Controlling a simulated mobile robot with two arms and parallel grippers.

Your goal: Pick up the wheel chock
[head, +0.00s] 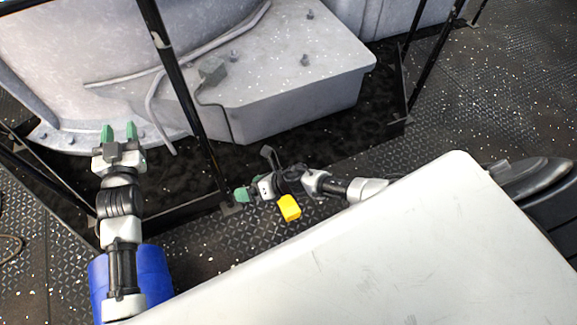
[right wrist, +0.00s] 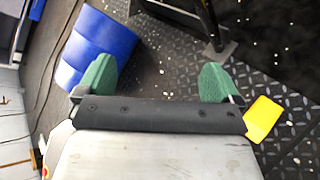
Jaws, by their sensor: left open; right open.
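The wheel chock looks to be the yellow block (head: 289,208) on the dark tread-plate floor, just beyond the edge of the pale surface in the head view. It also shows in the right wrist view (right wrist: 263,118), outside my right gripper's fingers at the right. My right gripper (head: 242,194) is low, to the left of the block and apart from it. In the right wrist view its green fingers (right wrist: 156,80) are spread wide with nothing between them. My left gripper (head: 119,131) is open and empty, far to the left of the block.
A blue object (head: 155,268) lies partly behind my left arm; it also shows in the right wrist view (right wrist: 97,45). A black post (head: 178,80) and frame stand before large grey machinery (head: 300,75). The pale flat surface (head: 400,250) fills the near right.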

